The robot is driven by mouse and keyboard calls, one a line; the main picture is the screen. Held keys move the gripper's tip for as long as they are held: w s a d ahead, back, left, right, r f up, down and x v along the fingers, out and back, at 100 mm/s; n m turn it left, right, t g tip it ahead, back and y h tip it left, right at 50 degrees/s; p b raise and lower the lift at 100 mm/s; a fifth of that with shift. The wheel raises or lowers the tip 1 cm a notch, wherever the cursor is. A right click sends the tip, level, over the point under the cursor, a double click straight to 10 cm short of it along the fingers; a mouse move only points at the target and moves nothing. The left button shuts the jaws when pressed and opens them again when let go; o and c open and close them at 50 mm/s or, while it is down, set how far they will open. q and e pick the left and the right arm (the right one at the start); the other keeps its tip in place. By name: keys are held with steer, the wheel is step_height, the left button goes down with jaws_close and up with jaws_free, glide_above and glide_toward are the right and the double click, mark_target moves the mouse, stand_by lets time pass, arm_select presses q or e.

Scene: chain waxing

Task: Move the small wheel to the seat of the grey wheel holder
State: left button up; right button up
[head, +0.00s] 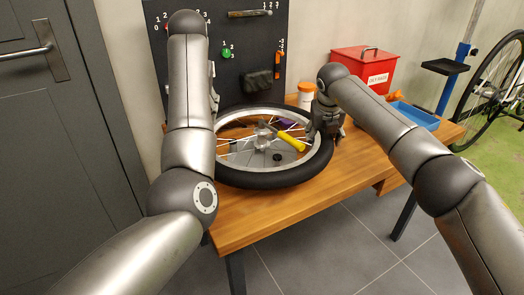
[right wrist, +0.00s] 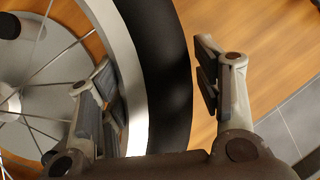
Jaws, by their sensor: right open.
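The small wheel (head: 318,166) has a black tyre, silver rim and spokes, and lies flat over the wooden table. My right gripper (head: 326,128) is at the wheel's right edge. In the right wrist view this gripper (right wrist: 155,95) is open, one finger over the rim and spokes, the other outside the tyre (right wrist: 168,75). The tyre runs between the fingers with a gap on the outer side. Only a sliver of my left gripper (head: 213,88) shows behind my left arm, near the wheel's far left edge; its fingers are hidden. I cannot make out the grey wheel holder.
A yellow-handled tool (head: 291,138) and a purple item (head: 288,124) show within the wheel's outline. A white jar (head: 306,98), red box (head: 362,70) and blue tray (head: 414,116) stand at the back right. A dark pegboard (head: 270,45) rises behind. The table's front strip (head: 265,212) is clear.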

steer(key=v, duration=1.1)
steer(key=shift+s+r, duration=0.2)
steer(key=shift+r, duration=0.1)
